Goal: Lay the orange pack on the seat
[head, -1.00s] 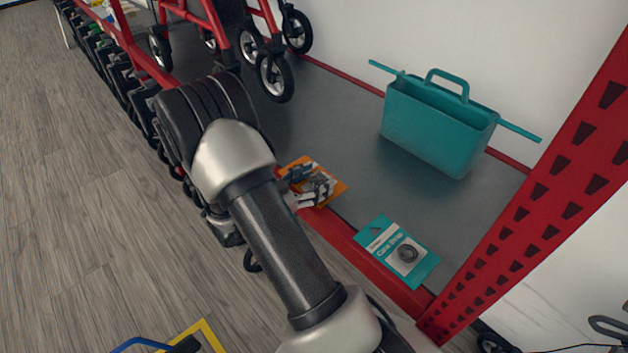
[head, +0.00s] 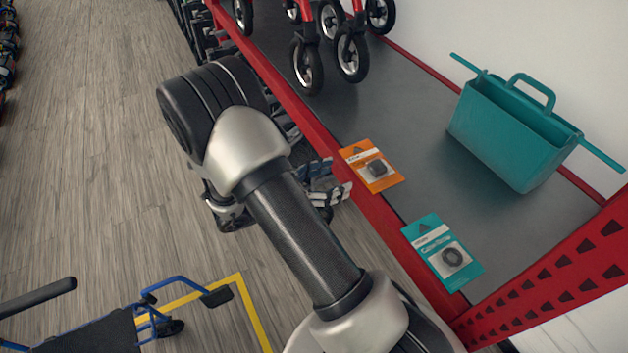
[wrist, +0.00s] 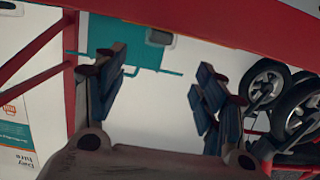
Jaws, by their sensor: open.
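The orange pack (head: 371,166) lies flat on the grey shelf by its red front edge, in the head view. My gripper (head: 333,180) is just left of the pack, beyond the front edge on the aisle side, apart from it and empty. In the wrist view my gripper (wrist: 160,72) has its two blue-padded fingers spread, with nothing between them. A dark panel (head: 95,334) on a blue frame at the lower left of the head view looks like a wheelchair seat, partly cut off.
A teal pack (head: 443,252) lies on the shelf near the orange one. A teal basket (head: 510,135) stands behind them, also in the wrist view (wrist: 130,52). A red perforated post (head: 560,285) stands at the right. Red-framed wheels fill the shelf's far end. The grey floor is largely open.

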